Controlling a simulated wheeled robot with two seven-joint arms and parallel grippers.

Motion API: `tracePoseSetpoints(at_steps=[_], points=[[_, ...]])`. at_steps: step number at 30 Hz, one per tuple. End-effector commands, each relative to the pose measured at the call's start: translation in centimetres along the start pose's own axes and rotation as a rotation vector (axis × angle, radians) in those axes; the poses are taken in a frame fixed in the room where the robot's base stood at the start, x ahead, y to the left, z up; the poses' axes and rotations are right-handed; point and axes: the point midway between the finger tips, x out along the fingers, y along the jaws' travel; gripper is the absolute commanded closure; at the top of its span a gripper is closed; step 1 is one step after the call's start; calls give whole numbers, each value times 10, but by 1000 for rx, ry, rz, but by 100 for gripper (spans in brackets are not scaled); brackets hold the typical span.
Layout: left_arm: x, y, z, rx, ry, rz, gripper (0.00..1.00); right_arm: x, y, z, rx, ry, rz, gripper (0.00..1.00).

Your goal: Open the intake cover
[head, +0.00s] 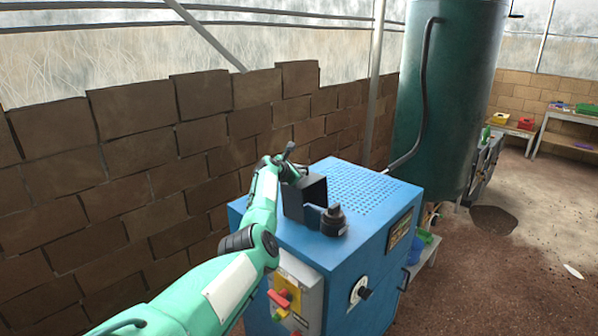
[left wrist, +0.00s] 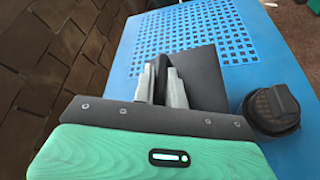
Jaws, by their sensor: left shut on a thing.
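The blue machine (head: 255,222) stands near the brick wall, with a perforated top. The intake cover, a dark grey plate (head: 313,192), stands tilted up from the machine's top at its near left part. It also shows in the left wrist view (left wrist: 203,75). My left gripper (head: 291,168) is at the cover's upper left edge. In the left wrist view its two grey fingers (left wrist: 161,82) are shut on the cover's edge. The fingers hide part of the plate, and I cannot see the opening beneath it clearly. My right gripper is not in view.
A black ribbed cap (head: 333,221) stands on the top, close to the cover's right side. The front has a red-yellow switch (head: 285,292) and a dial (head: 359,290). A green tank (head: 450,90) stands behind. Open floor (head: 480,280) lies to the right.

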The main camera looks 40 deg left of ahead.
Motion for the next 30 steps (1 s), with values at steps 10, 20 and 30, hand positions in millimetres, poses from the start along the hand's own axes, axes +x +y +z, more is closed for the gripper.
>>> tracePoseSetpoints(at_steps=[10,20,30], points=[[1,-3,-2,2,3,-5,78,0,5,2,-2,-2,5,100],[-4,-1,-1,3,2,-1,78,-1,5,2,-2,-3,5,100],[-31,-2,-2,2,2,-2,78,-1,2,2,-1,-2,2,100]])
